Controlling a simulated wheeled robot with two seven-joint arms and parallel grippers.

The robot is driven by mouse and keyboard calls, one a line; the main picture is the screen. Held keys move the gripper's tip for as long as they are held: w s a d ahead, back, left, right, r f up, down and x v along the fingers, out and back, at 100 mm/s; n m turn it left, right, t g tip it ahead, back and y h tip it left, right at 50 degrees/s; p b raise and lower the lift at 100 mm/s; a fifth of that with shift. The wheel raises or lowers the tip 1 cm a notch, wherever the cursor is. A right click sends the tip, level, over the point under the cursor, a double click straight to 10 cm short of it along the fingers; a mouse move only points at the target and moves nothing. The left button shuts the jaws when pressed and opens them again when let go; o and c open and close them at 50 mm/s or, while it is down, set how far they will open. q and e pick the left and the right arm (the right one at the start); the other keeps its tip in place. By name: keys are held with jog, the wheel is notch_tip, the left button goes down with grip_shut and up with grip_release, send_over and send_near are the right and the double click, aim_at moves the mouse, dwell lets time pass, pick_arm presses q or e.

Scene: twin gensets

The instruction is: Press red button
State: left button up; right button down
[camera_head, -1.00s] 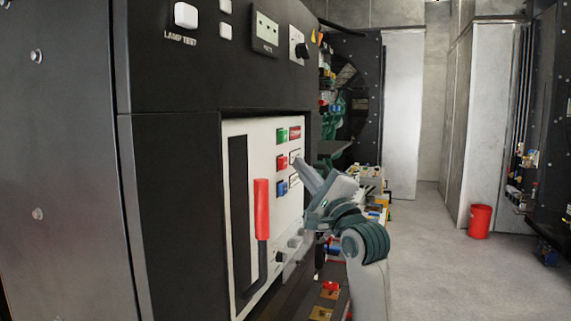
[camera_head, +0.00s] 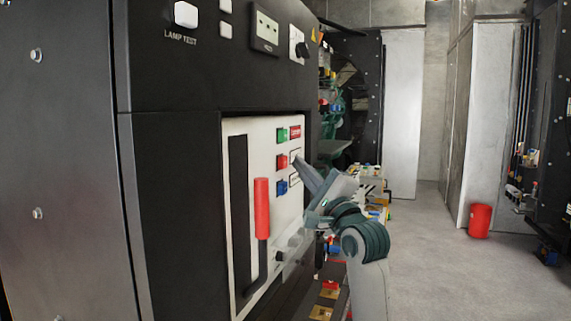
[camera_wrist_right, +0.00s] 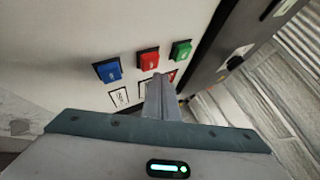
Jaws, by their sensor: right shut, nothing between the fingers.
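The red button (camera_head: 282,162) sits on the white panel (camera_head: 262,140), between a green button (camera_head: 282,135) above and a blue button (camera_head: 282,187) below. In the right wrist view the red button (camera_wrist_right: 149,60) is in the middle of the row, with the blue button (camera_wrist_right: 108,70) to its left and the green button (camera_wrist_right: 181,50) to its right. My right gripper (camera_head: 300,164) is shut and empty. Its tips (camera_wrist_right: 157,80) point at the panel just below the red button in the wrist view; I cannot tell whether they touch it. My left gripper is not in view.
A red lever handle (camera_head: 262,208) stands out from the panel, left of my right gripper. The black cabinet (camera_head: 180,190) fills the left side. A red bucket (camera_head: 480,221) stands on the grey floor (camera_head: 430,270), which is open at the right.

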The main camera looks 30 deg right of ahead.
jog(key=shift+w+a, duration=0.1)
jog(key=shift+w, duration=0.05)
dwell(0.8)
jog(key=shift+w+a+p, duration=0.2)
jog(key=shift+p, duration=0.15)
jog(key=shift+w+a, duration=0.3)
jog(key=shift+w, duration=0.05)
dwell(1.0)
jog(key=shift+s+d+p, duration=0.15)
jog(key=shift+p, duration=0.2)
jog(key=shift+s+d, duration=0.4)
jog(key=shift+s, duration=0.1)
dwell(0.4)
jog(key=shift+s+d+p, duration=0.55)
jog(key=shift+s+d, duration=1.1)
jog(key=shift+s, duration=0.25)
